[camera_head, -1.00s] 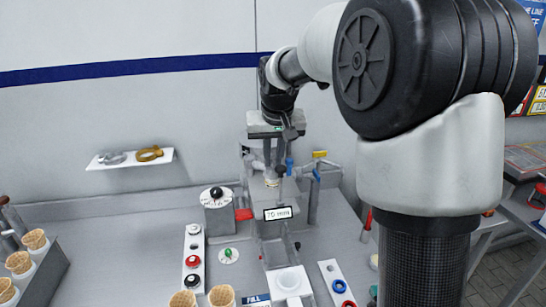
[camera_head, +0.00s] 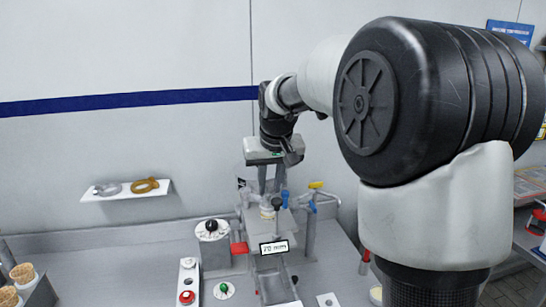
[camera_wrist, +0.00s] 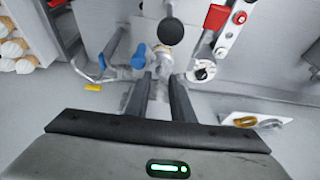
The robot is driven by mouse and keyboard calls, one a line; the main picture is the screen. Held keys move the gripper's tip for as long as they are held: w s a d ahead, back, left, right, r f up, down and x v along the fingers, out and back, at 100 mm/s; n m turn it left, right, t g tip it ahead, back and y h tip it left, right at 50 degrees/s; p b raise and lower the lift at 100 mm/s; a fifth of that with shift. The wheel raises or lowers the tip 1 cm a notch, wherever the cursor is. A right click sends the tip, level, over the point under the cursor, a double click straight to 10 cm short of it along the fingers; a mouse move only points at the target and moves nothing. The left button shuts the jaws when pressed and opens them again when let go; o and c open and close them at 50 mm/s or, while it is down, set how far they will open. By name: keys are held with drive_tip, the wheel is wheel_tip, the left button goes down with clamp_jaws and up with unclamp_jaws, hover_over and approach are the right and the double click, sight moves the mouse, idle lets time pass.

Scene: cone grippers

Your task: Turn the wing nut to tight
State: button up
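My gripper (camera_head: 269,193) points down over a grey fixture in the middle of the bench in the head view. Its two dark fingers are apart, and they also show in the wrist view (camera_wrist: 161,80). A pale round part (camera_head: 267,212) of the fixture sits just below the fingertips. I cannot make out clear wings on it, nor whether the fingers touch it. Blue handles (camera_head: 312,207) stand just right of the fingers; in the wrist view a blue part (camera_wrist: 138,56) is close to the left finger. The wing nut is not clearly identifiable.
A black ball knob (camera_wrist: 170,31) stands close ahead of the fingers in the wrist view. A red block (camera_head: 239,248) and a black-knobbed dial (camera_head: 211,228) are left of the fixture. A "70 mm" sign (camera_head: 274,248) is in front. A wall shelf (camera_head: 127,191) holds two rings.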

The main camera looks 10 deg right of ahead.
drive_tip(key=v, duration=1.5)
drive_tip(key=shift+s, duration=0.15)
